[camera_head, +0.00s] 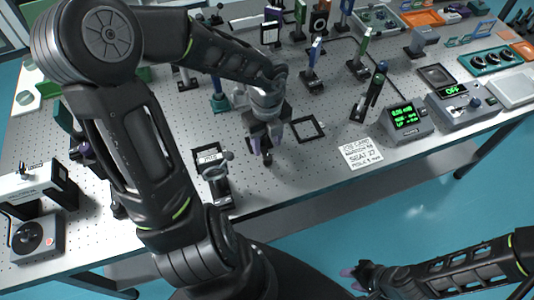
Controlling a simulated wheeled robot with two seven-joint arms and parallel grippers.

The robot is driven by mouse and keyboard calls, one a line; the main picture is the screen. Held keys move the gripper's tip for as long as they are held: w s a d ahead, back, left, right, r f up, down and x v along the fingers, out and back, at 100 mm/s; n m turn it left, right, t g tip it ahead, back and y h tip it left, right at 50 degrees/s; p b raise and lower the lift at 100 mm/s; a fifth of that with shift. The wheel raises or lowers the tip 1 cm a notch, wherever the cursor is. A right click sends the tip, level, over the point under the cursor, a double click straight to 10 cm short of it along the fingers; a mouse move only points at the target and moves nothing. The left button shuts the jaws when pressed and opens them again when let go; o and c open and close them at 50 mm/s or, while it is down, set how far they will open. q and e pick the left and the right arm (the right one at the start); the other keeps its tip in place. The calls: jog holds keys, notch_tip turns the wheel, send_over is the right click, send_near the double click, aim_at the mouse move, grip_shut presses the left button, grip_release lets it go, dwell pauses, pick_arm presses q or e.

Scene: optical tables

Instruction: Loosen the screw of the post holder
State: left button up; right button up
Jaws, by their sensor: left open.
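A dark post holder (220,190) stands upright near the front edge of the table, with a grey rounded piece on top and a small knob at its upper right. I cannot make out clearly which knob is its screw. My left gripper (262,148) is open and points down over the table, to the right of this post holder and apart from it. A small dark piece shows at its fingertips, and I cannot tell what it is. My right gripper (353,279) is low at the bottom, off the table's front edge; its jaw gap is unclear.
A square black frame (305,128) lies right of my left gripper, and a labelled frame (208,156) lies behind the post holder. A paper note (361,153) lies near the front edge. A green-display box (406,118) stands at right. Several posts with optics stand behind.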

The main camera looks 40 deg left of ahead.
aim_at(267, 156)
pick_arm(q)
notch_tip(267, 156, down, 7)
jog(key=shift+s+d+r, duration=0.1)
jog(key=shift+r, duration=0.1)
jog(key=shift+c, duration=0.6)
grip_shut()
